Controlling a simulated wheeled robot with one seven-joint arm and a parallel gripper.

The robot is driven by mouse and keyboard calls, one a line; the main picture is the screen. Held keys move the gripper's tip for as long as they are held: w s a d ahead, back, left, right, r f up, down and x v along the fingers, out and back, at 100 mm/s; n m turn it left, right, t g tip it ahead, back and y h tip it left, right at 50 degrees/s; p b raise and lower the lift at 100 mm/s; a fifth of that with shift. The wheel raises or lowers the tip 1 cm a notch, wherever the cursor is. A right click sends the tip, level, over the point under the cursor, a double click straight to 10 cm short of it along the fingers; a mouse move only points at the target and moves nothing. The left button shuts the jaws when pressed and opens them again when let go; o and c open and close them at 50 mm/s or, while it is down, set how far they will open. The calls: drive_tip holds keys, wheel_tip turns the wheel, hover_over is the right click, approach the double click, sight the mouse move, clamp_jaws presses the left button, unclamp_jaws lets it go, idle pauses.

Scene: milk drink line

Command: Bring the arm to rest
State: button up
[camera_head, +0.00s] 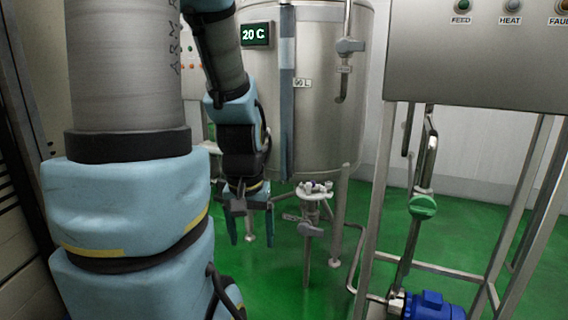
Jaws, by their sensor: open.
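My arm, in light blue covers with a grey sleeve, fills the left side of the view and comes down again near the middle left. My gripper (250,222) points downward at its end, with two blue fingers apart and nothing between them. It hangs in front of the steel tank (325,110), left of the tank's bottom outlet. Whether it touches anything behind it cannot be told, but no contact shows.
The outlet flange (313,190) with a valve is just right of my gripper. A grey control panel (470,60) on a steel frame, a green-handled valve (423,206) and a blue pump (433,306) stand to the right. Green floor (290,285) lies open below.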

wheel_tip(320, 180, up, 14)
drive_tip(key=p, duration=1.2)
